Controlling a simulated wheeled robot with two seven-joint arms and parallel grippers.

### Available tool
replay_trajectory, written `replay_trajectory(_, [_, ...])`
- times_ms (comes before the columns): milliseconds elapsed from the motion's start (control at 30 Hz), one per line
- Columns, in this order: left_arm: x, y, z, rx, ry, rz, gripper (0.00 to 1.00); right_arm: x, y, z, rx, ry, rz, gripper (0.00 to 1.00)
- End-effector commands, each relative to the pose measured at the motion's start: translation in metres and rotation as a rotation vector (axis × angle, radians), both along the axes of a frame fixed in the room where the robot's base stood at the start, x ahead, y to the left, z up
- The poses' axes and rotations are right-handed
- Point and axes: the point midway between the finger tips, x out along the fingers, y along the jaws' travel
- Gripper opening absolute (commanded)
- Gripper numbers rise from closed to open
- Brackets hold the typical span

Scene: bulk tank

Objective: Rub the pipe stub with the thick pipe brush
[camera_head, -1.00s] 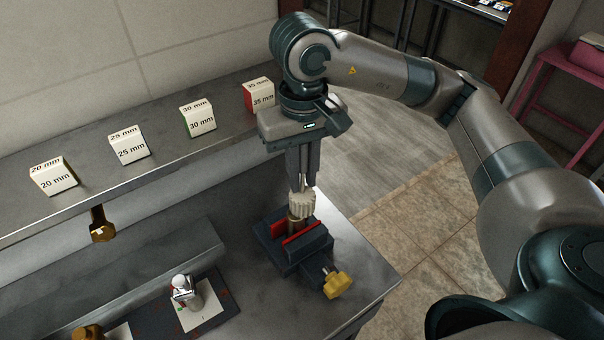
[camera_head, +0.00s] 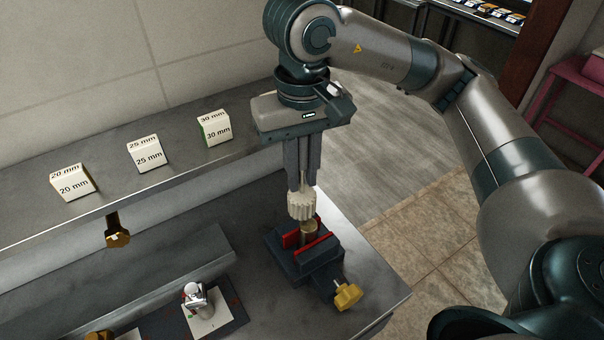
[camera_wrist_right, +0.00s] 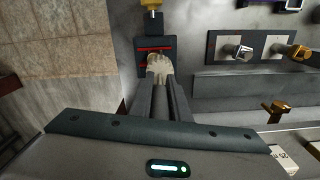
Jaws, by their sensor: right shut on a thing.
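The thick pipe brush is a cream, ridged head (camera_head: 301,205) on a thin stem. My right gripper (camera_head: 302,185) is shut on its stem and points down, with the head below the fingers. The brass pipe stub (camera_head: 309,231) stands upright between the red jaws of a dark vise (camera_head: 290,262). The brush head is just above the stub's top and overlaps it in the picture; I cannot tell whether they touch. In the right wrist view the brush head (camera_wrist_right: 158,68) covers most of the stub. My left gripper is not in view.
The vise has a yellow knob (camera_head: 348,296) near the bench's right edge. Blocks marked 20 mm (camera_head: 73,182), 25 mm (camera_head: 150,154) and 30 mm (camera_head: 214,128) stand on the shelf. A brass fitting (camera_head: 117,238) hangs at the shelf's front.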

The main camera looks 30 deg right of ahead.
Motion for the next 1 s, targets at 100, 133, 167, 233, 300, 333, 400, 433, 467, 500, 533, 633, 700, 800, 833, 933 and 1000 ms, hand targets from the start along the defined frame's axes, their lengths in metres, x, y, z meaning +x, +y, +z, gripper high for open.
replay_trajectory(100, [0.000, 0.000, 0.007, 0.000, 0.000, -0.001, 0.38, -0.002, 0.002, 0.013, 0.001, -0.002, -0.001, 0.00])
replay_trajectory(133, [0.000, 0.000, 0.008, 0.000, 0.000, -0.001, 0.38, -0.002, 0.002, 0.016, 0.001, -0.002, -0.001, 0.00])
replay_trajectory(167, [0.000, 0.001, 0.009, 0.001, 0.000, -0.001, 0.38, -0.003, 0.002, 0.018, 0.000, -0.002, -0.002, 0.00])
replay_trajectory(233, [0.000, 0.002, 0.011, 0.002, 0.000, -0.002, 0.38, -0.004, 0.003, 0.022, 0.000, -0.001, -0.003, 0.00])
replay_trajectory(300, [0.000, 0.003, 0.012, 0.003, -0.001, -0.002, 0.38, -0.004, 0.003, 0.024, 0.000, -0.001, -0.004, 0.00])
replay_trajectory(333, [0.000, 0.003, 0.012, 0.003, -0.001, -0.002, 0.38, -0.005, 0.003, 0.025, 0.000, -0.001, -0.004, 0.00])
replay_trajectory(400, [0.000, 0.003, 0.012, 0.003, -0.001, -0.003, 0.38, -0.005, 0.003, 0.025, 0.000, 0.000, -0.004, 0.00])
replay_trajectory(433, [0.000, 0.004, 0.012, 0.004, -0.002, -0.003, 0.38, -0.005, 0.003, 0.025, 0.000, 0.000, -0.004, 0.00])
replay_trajectory(467, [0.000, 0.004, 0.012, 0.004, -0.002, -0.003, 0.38, -0.005, 0.003, 0.025, 0.000, 0.000, -0.004, 0.00])
replay_trajectory(500, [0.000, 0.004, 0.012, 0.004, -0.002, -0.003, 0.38, -0.005, 0.003, 0.025, 0.000, 0.000, -0.004, 0.00])
replay_trajectory(533, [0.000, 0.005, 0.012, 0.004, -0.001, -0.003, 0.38, -0.005, 0.003, 0.025, 0.000, 0.000, -0.004, 0.00])
replay_trajectory(633, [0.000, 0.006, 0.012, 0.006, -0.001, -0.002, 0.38, -0.005, 0.003, 0.025, 0.000, 0.000, -0.004, 0.00])
replay_trajectory(700, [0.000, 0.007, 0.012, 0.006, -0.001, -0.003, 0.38, -0.005, 0.003, 0.025, 0.000, 0.000, -0.004, 0.00])
replay_trajectory(800, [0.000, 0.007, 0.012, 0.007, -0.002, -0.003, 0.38, -0.005, 0.003, 0.025, 0.000, 0.000, -0.004, 0.00])
replay_trajectory(833, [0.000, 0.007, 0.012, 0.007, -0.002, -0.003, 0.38, -0.005, 0.003, 0.025, 0.000, 0.000, -0.004, 0.00])
replay_trajectory(933, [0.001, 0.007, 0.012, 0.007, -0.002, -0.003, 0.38, -0.005, 0.002, 0.025, 0.000, 0.000, -0.006, 0.00])
replay_trajectory(1000, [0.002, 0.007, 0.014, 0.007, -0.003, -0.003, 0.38, -0.005, -0.001, 0.026, 0.001, 0.001, -0.011, 0.00])
